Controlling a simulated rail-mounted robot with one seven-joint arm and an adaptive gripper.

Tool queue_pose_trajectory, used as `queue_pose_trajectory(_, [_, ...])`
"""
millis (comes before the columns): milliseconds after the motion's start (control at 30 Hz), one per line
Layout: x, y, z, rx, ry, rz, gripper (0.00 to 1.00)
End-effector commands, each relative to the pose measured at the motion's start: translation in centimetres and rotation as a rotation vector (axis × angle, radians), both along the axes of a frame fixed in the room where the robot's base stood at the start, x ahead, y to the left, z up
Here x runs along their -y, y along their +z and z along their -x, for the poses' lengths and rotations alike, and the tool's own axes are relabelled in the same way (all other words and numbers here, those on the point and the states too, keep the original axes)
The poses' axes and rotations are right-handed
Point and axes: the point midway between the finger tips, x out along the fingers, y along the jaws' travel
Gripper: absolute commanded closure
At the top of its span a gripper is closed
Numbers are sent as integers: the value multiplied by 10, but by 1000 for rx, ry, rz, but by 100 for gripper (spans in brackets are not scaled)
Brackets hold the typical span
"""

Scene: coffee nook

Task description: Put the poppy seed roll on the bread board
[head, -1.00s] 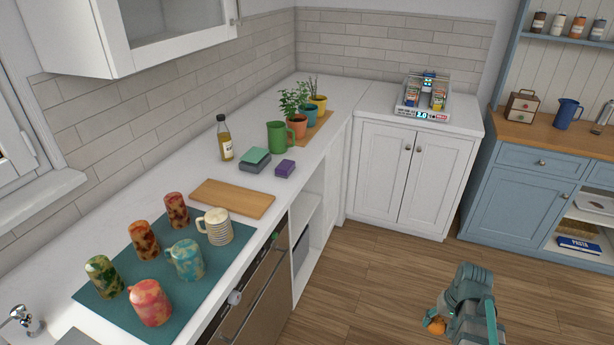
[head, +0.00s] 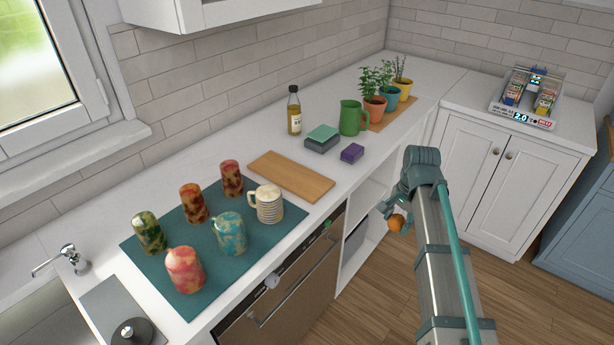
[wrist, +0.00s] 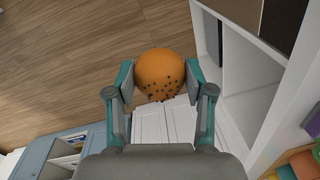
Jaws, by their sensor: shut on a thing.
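My gripper (head: 393,213) is shut on the poppy seed roll (head: 396,223), a round orange-brown bun. In the wrist view the roll (wrist: 160,74) sits between both fingers, with dark seeds on its lower part. The gripper holds it in the air in front of the counter, over the floor. The bread board (head: 291,176) is a bare wooden rectangle on the white counter, to the left of and behind my gripper in the head view. The roll is apart from the board.
A teal mat (head: 210,262) with several mugs lies left of the board; a striped mug (head: 267,204) stands close to it. A purple sponge (head: 352,153), a grey-green block (head: 322,138), an oil bottle (head: 294,110) and a green pitcher (head: 351,117) stand behind. The counter's front edge lies between gripper and board.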

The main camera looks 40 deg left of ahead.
Motion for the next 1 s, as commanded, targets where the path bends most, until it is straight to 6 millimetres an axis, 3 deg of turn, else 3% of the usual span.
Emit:
queue_pose_trajectory(33, [-32, 13, 5, 3, -6, -2, 79])
queue_pose_trajectory(200, [-116, 58, 41, 8, -67, -7, 79])
queue_pose_trajectory(400, [-199, 107, 95, 9, -135, -16, 79])
queue_pose_trajectory(500, [-227, 127, 120, 10, -162, -21, 79])
queue_pose_trajectory(633, [-251, 145, 144, 9, -189, -26, 79])
queue_pose_trajectory(767, [-262, 153, 154, 8, -203, -27, 79])
queue_pose_trajectory(867, [-267, 153, 148, 8, -208, -26, 79])
queue_pose_trajectory(1000, [-274, 143, 123, 7, -210, -25, 79])
